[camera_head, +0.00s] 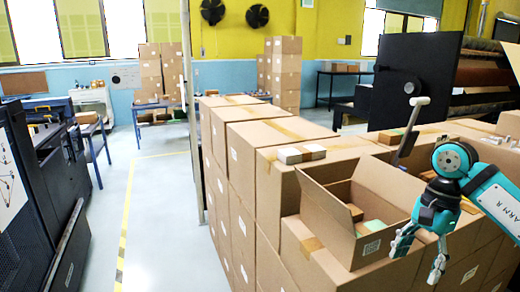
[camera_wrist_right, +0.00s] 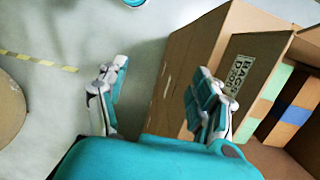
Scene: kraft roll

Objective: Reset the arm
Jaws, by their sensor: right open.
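My right gripper (camera_head: 418,258) is teal and white and comes in from the right edge of the head view. It points down in front of the near right corner of an open carton (camera_head: 322,215). In the right wrist view the two fingers of this gripper (camera_wrist_right: 158,85) are spread apart with nothing between them, and grey floor shows below. The carton wall (camera_wrist_right: 243,75) is close beside the right finger there; I cannot tell if they touch. My left gripper is in neither view.
The open carton holds small boxes, one with a green top (camera_head: 373,228). It stands on stacked closed cartons (camera_head: 285,131). A small white pack (camera_head: 300,153) lies on one. Dark machines stand at left (camera_head: 22,215) and back right (camera_head: 415,70). The floor aisle (camera_head: 165,220) is clear.

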